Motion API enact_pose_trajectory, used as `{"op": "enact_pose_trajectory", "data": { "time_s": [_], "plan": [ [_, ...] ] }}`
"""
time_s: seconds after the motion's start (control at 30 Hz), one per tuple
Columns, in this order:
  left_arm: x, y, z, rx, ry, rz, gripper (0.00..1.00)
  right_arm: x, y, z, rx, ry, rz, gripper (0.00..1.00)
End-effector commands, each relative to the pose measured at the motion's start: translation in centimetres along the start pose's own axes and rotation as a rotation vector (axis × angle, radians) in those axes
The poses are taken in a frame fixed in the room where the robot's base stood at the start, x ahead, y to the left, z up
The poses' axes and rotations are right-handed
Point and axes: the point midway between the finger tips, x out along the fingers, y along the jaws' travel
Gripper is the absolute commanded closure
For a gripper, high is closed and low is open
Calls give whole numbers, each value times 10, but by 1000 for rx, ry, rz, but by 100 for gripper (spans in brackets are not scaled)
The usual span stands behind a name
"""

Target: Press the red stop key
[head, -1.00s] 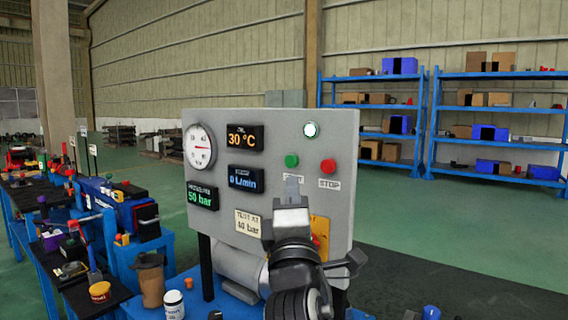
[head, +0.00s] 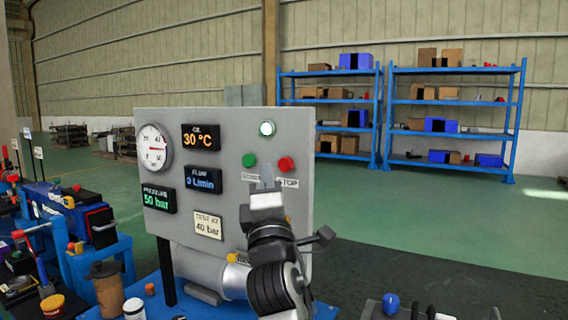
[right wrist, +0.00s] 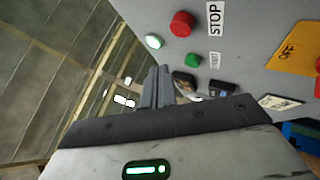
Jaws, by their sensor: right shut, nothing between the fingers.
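The red stop key (head: 286,164) is a round button at the upper right of a grey upright panel (head: 225,125), above a STOP label. It also shows in the right wrist view (right wrist: 182,24). A green key (head: 249,160) sits to its left, and a lit white lamp (head: 267,128) is above. My right gripper (head: 267,186) is shut and empty, in front of the panel, below the two keys. In the right wrist view its closed fingers (right wrist: 160,75) stand apart from the red key. My left gripper is not in view.
The panel carries a round gauge (head: 154,148), several displays and a TEST AT 40 bar label (head: 208,225). A silver cylinder (head: 210,270) lies below it. A white jar (head: 134,309) and brown cup (head: 105,287) stand on the blue bench at left. Blue shelves (head: 384,110) are far behind.

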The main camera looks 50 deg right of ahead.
Motion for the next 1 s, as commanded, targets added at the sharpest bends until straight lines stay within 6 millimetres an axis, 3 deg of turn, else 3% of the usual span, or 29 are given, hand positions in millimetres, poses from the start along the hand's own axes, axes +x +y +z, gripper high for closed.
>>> {"op": "enact_pose_trajectory", "data": {
  "time_s": [0.33,1.0],
  "plan": [
    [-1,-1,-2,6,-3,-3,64,24,-16,18,1,0,2,100],
    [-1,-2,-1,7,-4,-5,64,26,-18,19,2,0,1,100]
  ]
}}
